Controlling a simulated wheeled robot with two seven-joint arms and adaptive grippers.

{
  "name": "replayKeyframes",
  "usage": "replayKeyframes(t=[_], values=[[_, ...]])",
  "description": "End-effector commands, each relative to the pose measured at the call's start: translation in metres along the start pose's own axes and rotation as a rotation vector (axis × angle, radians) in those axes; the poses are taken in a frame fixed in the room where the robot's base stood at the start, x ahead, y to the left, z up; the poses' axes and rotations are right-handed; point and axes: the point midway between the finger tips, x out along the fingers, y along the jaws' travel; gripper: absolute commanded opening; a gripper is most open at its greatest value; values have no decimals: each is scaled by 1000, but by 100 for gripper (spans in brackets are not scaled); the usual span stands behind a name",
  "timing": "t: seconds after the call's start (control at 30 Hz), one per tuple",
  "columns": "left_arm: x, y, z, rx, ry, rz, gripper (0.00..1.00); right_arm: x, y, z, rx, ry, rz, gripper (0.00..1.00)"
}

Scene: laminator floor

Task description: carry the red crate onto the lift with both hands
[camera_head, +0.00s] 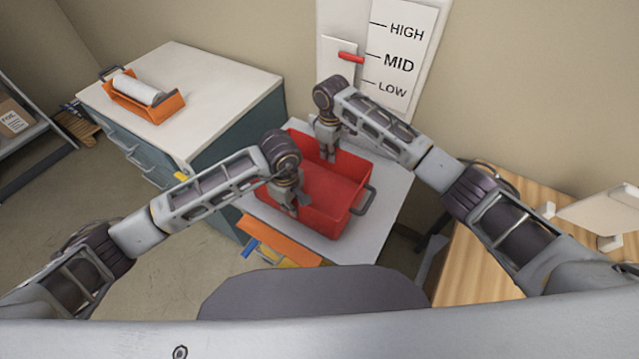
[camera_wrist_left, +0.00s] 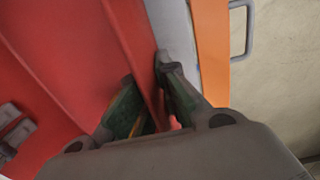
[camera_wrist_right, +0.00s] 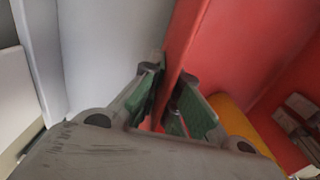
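The red crate (camera_head: 345,197) is an open box with a dark handle at its right end. It is over a pale grey platform (camera_head: 392,203) in front of the wall scale; I cannot tell whether it rests on it or is slightly raised. My left gripper (camera_head: 289,208) is shut on the near wall, one finger inside and one outside, as the left wrist view (camera_wrist_left: 150,85) shows. My right gripper (camera_head: 328,152) is shut on the far wall, also astride it in the right wrist view (camera_wrist_right: 166,82). A yellow rounded thing (camera_wrist_right: 228,112) shows beside the right fingers, mostly hidden.
A wall scale (camera_head: 398,62) reads HIGH, MID, LOW; its red pointer (camera_head: 350,57) is near MID. A white-topped cabinet (camera_head: 215,88) stands left, with an orange tray (camera_head: 150,110) holding a white roll. An orange panel (camera_head: 280,238) is at the platform's front. A wooden table (camera_head: 470,262) stands right.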

Motion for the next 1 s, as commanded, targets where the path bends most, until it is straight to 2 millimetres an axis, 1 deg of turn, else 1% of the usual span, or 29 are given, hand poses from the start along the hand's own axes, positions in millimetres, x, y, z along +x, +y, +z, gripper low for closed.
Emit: replayKeyframes(t=[0.17, 0.2, 0.37, 0.77, 0.87, 1.0], values=[[3, 0, 0, 0, 0, 1, 0, 3, 0, 0, 0, 2, 1, 0], [4, 0, 0, 0, 0, 0, 6, 4, 0, 0, 0, 0, 0, 6], [3, 0, 0, 0, 0, 0, 26, 3, 0, 0, 0, 0, 0, 26], [2, 0, 0, 0, 0, 1, 27, 3, 0, 0, 0, 0, 0, 27], [-2, 0, 0, 0, 0, 2, 27, 3, 0, 0, 0, 0, 0, 27], [-14, 1, 0, 0, 1, 2, 27, 3, 0, 0, 0, 0, 0, 27]])
